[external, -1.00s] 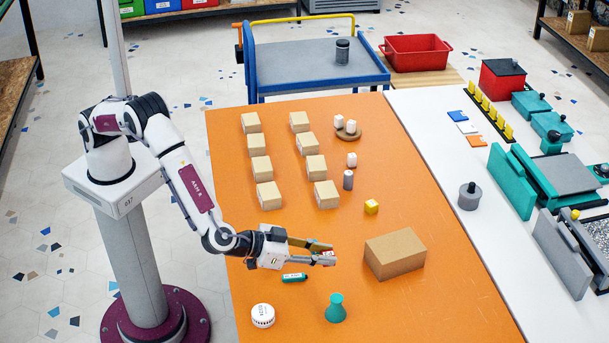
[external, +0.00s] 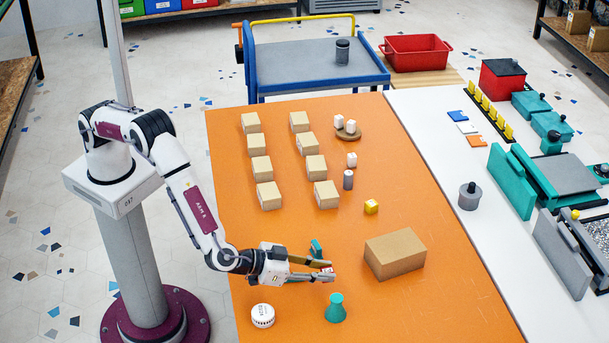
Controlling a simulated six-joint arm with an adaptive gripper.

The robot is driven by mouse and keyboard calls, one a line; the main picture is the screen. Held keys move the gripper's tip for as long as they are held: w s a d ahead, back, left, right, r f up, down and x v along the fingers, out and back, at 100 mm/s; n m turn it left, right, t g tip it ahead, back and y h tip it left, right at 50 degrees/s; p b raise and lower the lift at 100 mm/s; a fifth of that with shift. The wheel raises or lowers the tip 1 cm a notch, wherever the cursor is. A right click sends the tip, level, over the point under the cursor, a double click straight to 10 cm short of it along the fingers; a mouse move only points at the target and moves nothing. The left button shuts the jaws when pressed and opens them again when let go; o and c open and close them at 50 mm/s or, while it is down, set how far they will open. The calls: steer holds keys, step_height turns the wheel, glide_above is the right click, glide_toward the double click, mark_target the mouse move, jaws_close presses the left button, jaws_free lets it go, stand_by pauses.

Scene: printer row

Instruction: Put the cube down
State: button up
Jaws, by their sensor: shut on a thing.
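My gripper (external: 329,271) is shut on a small red-and-white cube (external: 327,269), held between its fingertips and partly hidden by them. It is over the front part of the orange table, left of the large cardboard box (external: 395,254) and behind the teal flask (external: 335,308). I cannot tell whether the cube touches the table.
The orange table (external: 450,290) carries several small cartons (external: 262,168) at back left. A teal item (external: 316,249) is just behind my gripper. A round white device (external: 263,315) stands at front left. White blocks and a grey cylinder (external: 348,180) stand farther back.

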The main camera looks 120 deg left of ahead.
mark_target(320, 287)
steer(key=shift+f, duration=1.5)
steer(key=shift+f, duration=0.15)
steer(key=shift+s+f, duration=0.1)
steer(key=shift+f, duration=0.3)
steer(key=shift+s+f, duration=0.1)
steer(key=shift+f, duration=0.1)
steer(key=o, duration=0.9)
steer(key=shift+c, duration=0.2)
steer(key=shift+r, duration=0.45)
steer(key=v, duration=1.2)
steer(key=shift+r, duration=0.35)
